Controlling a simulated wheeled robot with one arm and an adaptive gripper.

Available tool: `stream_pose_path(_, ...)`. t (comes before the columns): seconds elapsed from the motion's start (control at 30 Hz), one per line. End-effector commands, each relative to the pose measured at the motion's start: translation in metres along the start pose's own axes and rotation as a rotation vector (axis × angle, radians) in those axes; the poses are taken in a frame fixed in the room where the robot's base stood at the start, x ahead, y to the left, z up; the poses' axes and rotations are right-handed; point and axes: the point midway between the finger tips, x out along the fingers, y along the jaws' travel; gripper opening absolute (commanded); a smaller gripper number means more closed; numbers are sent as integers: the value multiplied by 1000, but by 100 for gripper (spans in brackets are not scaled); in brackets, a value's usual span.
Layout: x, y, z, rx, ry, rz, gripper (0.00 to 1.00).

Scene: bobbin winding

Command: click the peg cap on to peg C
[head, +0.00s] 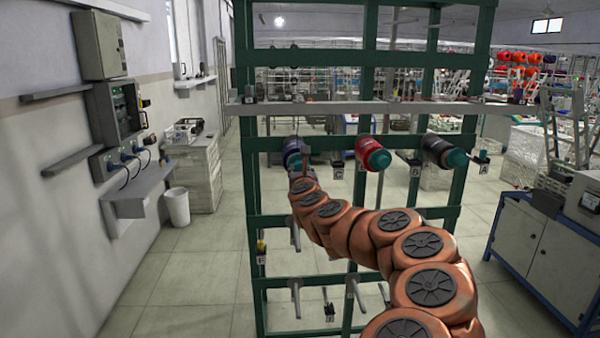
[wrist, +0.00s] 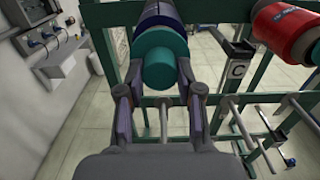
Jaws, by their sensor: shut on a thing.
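A teal peg cap (wrist: 160,72) is between the fingertips of my gripper (wrist: 159,88), which is shut on it. Directly behind it is a dark blue-purple bobbin (wrist: 158,14) on the rack's upper left peg; in the head view this bobbin (head: 291,146) is partly hidden by my gripper (head: 299,174). The C label (wrist: 237,70) hangs just right of this bobbin, and the label also shows in the head view (head: 338,172). The peg itself is hidden. I cannot tell whether the cap is fully seated.
The green rack (head: 370,215) carries a red bobbin (head: 370,152) and a dark bobbin (head: 442,150) to the right, both with teal ends. Bare pegs (head: 295,290) stick out below. A wall with a shelf (head: 140,190) is at left, a blue-framed cabinet (head: 535,250) at right.

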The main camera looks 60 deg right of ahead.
Motion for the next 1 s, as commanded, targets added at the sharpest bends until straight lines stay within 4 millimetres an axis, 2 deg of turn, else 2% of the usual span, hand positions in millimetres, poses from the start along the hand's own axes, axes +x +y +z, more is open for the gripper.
stream_pose_path(1.0,22,1,0,0,0,-1,0)
